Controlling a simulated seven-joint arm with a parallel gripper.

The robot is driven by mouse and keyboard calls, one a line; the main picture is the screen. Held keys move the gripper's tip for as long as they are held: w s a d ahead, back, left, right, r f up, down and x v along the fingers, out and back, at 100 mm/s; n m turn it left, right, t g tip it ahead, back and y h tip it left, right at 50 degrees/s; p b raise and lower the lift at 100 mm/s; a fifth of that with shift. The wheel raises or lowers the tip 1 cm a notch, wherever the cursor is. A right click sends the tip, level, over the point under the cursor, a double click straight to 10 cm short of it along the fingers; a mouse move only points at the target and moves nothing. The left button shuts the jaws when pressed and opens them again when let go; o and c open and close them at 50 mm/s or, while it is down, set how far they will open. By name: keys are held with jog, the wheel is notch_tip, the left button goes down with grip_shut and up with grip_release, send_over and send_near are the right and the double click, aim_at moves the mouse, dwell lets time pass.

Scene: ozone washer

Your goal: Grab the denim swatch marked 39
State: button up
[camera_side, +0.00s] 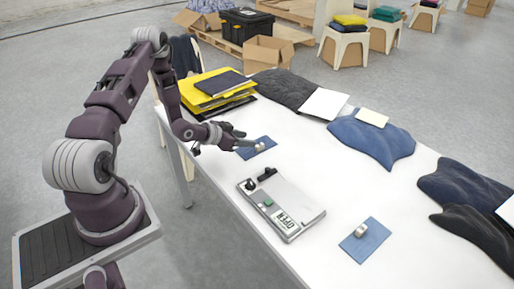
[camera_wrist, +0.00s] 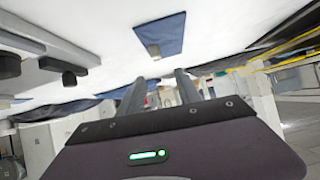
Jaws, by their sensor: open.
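Two small blue denim swatches lie on the white table. One swatch (camera_side: 258,146) is right by my gripper (camera_side: 246,140); the other swatch (camera_side: 368,241) lies toward the front right with a small pale cylindrical piece (camera_side: 361,230) on it. I cannot read a 39 on either. In the wrist view, the nearer swatch (camera_wrist: 172,28) shows just beyond the fingertips of my gripper (camera_wrist: 160,78), with a small pale piece (camera_wrist: 153,51) at its edge. My gripper is open with nothing between its fingers. In the side view it partly hides the nearer swatch.
A grey device (camera_side: 290,208) with black knobs and a display stands between the swatches. Yellow and dark folders (camera_side: 212,94) and folded denim garments (camera_side: 370,140) line the table's far side. Bare table (camera_side: 335,180) lies between.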

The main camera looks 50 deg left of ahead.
aim_at(258, 146)
jog(key=shift+s+d+f+n, duration=0.15)
jog(key=shift+s+f, duration=0.1)
jog(key=shift+f, duration=0.25)
jog(key=shift+s+a+f+n, duration=0.1)
jog(key=shift+s+f+n, duration=0.1)
jog(key=shift+f, duration=0.25)
jog(key=shift+w+d+f+t, duration=0.1)
jog(key=shift+f+t, duration=0.15)
jog(key=shift+t, duration=0.15)
jog(key=x, duration=0.6)
jog(key=shift+w+f, duration=0.2)
jog(key=shift+w, duration=0.1)
grip_shut()
